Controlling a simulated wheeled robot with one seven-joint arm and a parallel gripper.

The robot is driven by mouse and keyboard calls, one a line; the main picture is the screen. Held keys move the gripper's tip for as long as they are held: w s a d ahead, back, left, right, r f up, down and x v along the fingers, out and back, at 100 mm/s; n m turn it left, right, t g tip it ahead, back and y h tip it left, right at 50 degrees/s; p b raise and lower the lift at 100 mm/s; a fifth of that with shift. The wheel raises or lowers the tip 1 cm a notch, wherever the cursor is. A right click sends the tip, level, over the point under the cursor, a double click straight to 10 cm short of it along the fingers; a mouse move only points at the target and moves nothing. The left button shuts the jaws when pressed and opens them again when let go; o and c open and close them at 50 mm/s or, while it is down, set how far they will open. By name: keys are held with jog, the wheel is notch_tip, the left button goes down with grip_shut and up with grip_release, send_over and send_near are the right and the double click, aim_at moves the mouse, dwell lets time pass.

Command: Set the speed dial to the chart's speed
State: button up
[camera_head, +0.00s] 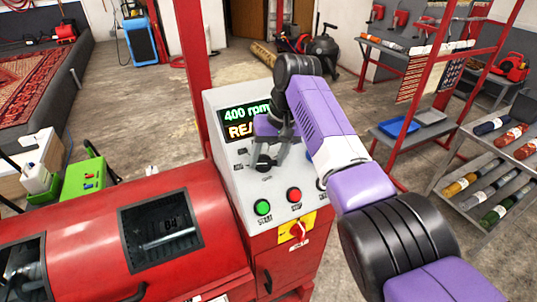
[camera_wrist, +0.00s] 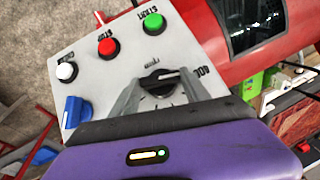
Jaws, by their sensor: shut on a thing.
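The speed dial is a black knob with a white pointer line; it shows in the wrist view (camera_wrist: 160,78) on the grey control panel (camera_head: 228,185). My gripper (camera_wrist: 160,88) has its two grey fingers on either side of the knob and is shut on it. In the head view my gripper (camera_head: 266,158) reaches down to the panel, and my arm covers the panel's right side. The green display (camera_head: 245,114) reads "400 rpm"; the yellow line below starts "REA" and the rest is hidden. I cannot make out a speed chart.
A green start button (camera_head: 263,207), a red stop button (camera_head: 294,195) and a red switch on yellow (camera_head: 298,230) sit near the dial. A white button (camera_wrist: 67,71) and a blue knob (camera_wrist: 74,108) are also on the panel. The red drum (camera_head: 90,235) lies left.

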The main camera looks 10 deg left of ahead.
jog(key=shift+f+n+h, duration=0.1)
jog(key=shift+n+h, duration=0.3)
jog(key=shift+n, duration=0.1)
jog(key=o, duration=1.4)
jog(key=r, duration=0.2)
jog(key=d+r, duration=0.1)
jog(key=r, duration=0.2)
jog(key=r+b, duration=0.1)
jog(key=r, duration=0.1)
jog(key=shift+s+d+r, duration=0.15)
jog(key=shift+s+r, duration=0.2)
